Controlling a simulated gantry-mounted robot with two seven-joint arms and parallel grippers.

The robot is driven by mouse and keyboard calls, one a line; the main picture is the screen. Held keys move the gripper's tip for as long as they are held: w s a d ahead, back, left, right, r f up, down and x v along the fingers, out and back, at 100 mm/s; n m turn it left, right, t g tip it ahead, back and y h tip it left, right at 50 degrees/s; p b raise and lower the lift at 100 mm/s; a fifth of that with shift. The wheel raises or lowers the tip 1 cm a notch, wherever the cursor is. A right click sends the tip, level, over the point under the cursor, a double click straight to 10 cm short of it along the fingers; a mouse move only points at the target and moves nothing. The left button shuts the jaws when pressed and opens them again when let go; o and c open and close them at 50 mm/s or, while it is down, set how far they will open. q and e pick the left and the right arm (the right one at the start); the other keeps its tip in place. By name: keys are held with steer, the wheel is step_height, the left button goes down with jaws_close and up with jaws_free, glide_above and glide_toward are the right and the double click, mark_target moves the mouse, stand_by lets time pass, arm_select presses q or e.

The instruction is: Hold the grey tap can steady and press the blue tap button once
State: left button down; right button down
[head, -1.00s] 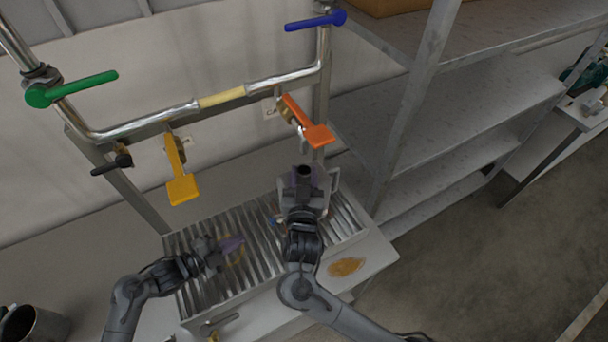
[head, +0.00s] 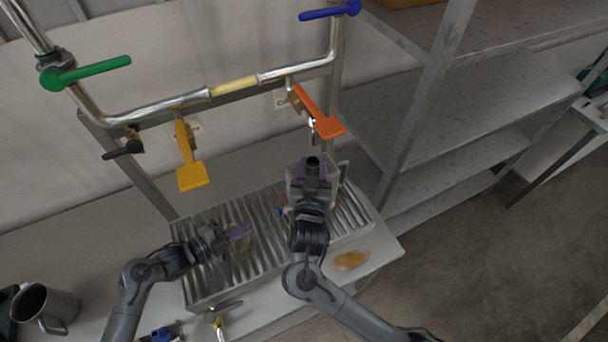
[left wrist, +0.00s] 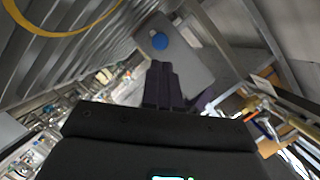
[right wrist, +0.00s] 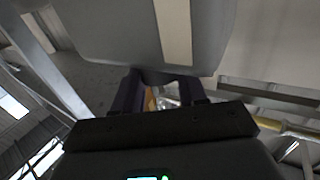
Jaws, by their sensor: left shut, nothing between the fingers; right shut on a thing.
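The grey tap can (head: 296,190) is held over the ridged drain tray (head: 207,287) in the head view. My right gripper (head: 316,170) is shut on it; in the right wrist view the can's grey body (right wrist: 95,30) lies just beyond the spread fingers (right wrist: 165,88). The exact part gripped is hard to see. The round blue tap button (left wrist: 160,41) shows on the can's grey face in the left wrist view. My left gripper (head: 245,232) is shut and empty, left of the can above the tray. Its fingertips (left wrist: 161,68) point toward the button, seemingly apart from it.
Yellow (head: 193,176) and orange (head: 328,126) paddle levers hang from the pipe behind the tray. Green (head: 95,70) and blue (head: 330,11) valve handles are higher. A metal mug (head: 50,308) stands at lower left. Grey shelves (head: 450,110) stand at right. An orange-brown patch (head: 350,260) lies before the can.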

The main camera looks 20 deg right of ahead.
mark_target(279, 211)
arm_select(q)
steer(key=shift+w+m, duration=0.1)
steer(key=shift+m, duration=0.5)
steer(key=shift+w+a+r+m+t, duration=0.1)
steer(key=shift+w+m+t, duration=0.2)
steer(key=shift+m, duration=0.2)
steer(key=w+a+r+m+t+y, duration=0.1)
steer(key=w+r+m+t, duration=0.2)
steer(key=w+m+t, duration=0.4)
steer(key=shift+t+y, duration=0.8)
steer(key=s+f, duration=0.3)
steer(key=s+a+f, duration=0.1)
steer(key=s+f, duration=0.1)
steer(key=shift+s, duration=0.25)
steer(key=shift+s+f+n, duration=0.3)
steer(key=shift+s+f, duration=0.15)
steer(key=shift+f, duration=0.2)
steer(key=shift+d, duration=0.1)
steer(key=shift+w+d, duration=0.15)
steer(key=shift+d, duration=4.2)
